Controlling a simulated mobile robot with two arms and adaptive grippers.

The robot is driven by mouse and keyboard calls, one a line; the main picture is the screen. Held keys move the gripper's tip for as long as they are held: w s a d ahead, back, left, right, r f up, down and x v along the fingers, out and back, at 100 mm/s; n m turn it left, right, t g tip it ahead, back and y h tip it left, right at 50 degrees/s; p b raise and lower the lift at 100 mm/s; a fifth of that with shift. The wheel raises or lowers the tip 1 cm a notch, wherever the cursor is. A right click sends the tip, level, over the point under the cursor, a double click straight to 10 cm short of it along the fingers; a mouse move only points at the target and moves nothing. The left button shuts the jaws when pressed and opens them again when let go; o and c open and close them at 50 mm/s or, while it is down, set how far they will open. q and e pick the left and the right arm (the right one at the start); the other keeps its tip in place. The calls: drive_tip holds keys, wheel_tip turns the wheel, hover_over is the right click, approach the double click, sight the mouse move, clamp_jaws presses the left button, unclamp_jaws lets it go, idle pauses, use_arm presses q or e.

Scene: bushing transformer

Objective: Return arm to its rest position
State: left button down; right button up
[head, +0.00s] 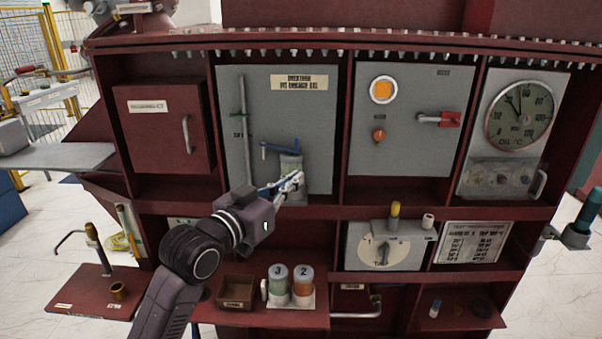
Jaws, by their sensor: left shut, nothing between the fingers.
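My left arm (195,255) comes in from the bottom left and reaches up and to the right towards the dark red cabinet. My left gripper (298,180) is shut and empty. Its fingertips overlap a grey-green cylinder (291,164) at the foot of the grey panel (310,115). I cannot tell whether they touch it. The gripper hides part of the cylinder. My right gripper is out of view.
Below the arm, a shelf holds a small brown box (236,291) and jars marked 3 (278,285) and 2 (303,285). A dial box (383,246) stands to the right. A red side shelf (85,295) juts out at lower left.

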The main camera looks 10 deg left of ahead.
use_arm(q)
drive_tip(key=s+a+f+g+y, duration=0.15)
drive_tip(key=s+f, duration=0.25)
drive_tip(key=f, duration=0.4)
drive_tip(key=s+d+f+n+g+y, duration=0.1)
drive_tip(key=s+f+g, duration=0.1)
drive_tip(key=s+f, duration=0.35)
drive_tip(key=s+a+f+g+y, duration=0.1)
drive_tip(key=s+f+g, duration=0.1)
drive_tip(key=f, duration=0.7)
drive_tip(key=s+a+f+n+g+y, duration=0.1)
drive_tip(key=s+a+f+g, duration=0.15)
drive_tip(key=s+f, duration=0.45)
drive_tip(key=s+a+f+g+y, duration=0.1)
drive_tip(key=s+f+g, duration=0.2)
drive_tip(key=s, duration=0.7)
drive_tip(key=s+a+f+n+g+y, duration=0.1)
drive_tip(key=s+a+f+g, duration=0.1)
drive_tip(key=s+f, duration=0.5)
drive_tip(key=s+f+g, duration=0.1)
drive_tip(key=s+f, duration=0.1)
drive_tip(key=f, duration=1.1)
drive_tip(key=s+f, duration=0.2)
drive_tip(key=f, duration=1)
drive_tip(key=s+a+f+g, duration=0.1)
drive_tip(key=s+a+f, duration=0.2)
drive_tip(key=s+f, duration=1.3)
drive_tip(key=shift+s+f+m+g+b, duration=0.3)
drive_tip(key=shift+s+f+m+b, duration=0.1)
drive_tip(key=shift+s, duration=0.2)
